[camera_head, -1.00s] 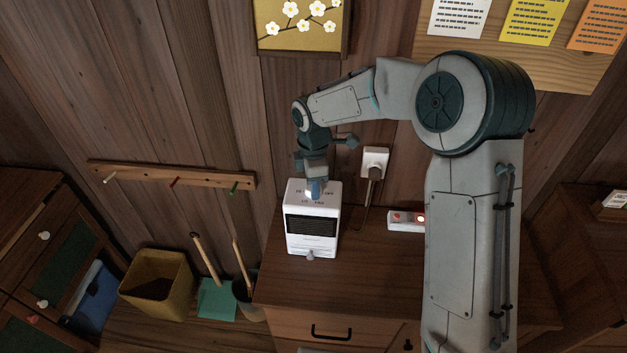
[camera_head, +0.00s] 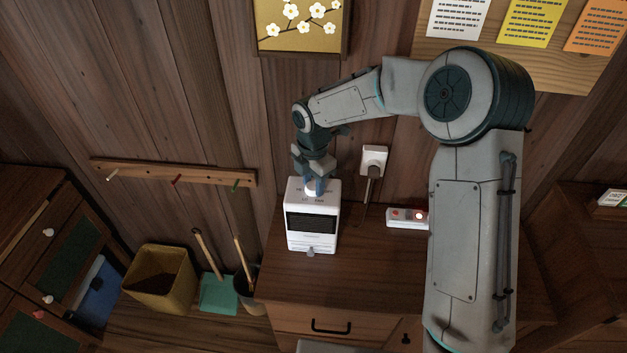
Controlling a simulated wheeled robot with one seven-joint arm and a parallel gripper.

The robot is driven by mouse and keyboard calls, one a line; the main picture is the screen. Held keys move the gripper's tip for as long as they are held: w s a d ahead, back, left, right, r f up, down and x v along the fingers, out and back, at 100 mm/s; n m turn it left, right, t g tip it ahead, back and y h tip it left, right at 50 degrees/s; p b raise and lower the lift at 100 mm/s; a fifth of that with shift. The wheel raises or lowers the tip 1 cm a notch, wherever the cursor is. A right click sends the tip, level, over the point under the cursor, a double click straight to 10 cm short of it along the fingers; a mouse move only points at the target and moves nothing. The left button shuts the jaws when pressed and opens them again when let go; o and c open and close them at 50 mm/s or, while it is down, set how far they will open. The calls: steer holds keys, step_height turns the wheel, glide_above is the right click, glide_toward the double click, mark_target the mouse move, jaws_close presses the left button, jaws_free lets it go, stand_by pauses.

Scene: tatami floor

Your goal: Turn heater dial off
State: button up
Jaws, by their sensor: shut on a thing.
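The white heater (camera_head: 312,243) stands upright on the wooden cabinet, with a dark grille on its front and small markings on its top. Its white dial (camera_head: 312,188) is on the top face, partly hidden by my fingers. My gripper (camera_head: 314,190) points down from above and is shut on the dial. The dial's exact setting cannot be read, as the markings are small and partly covered.
A wall outlet with a plug and cord (camera_head: 374,162) is right of the heater. A power strip (camera_head: 406,218) with a lit red light lies on the cabinet (camera_head: 285,285). A peg rail (camera_head: 170,173) is on the wall at left. A yellow bin (camera_head: 160,285) stands lower left.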

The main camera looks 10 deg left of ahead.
mark_target(314, 186)
steer(key=o, duration=1)
step_height(314, 186, up, 14)
steer(key=b, duration=0.1)
steer(key=shift+b, duration=0.3)
steer(key=shift+s, duration=0.1)
steer(key=s+d+m+t, duration=0.3)
steer(key=s+d+m, duration=2)
steer(key=d+m, duration=0.2)
steer(key=m, duration=0.2)
steer(key=shift+r+m+t, duration=0.3)
steer(key=shift+r+m, duration=0.05)
steer(key=shift+m, duration=0.05)
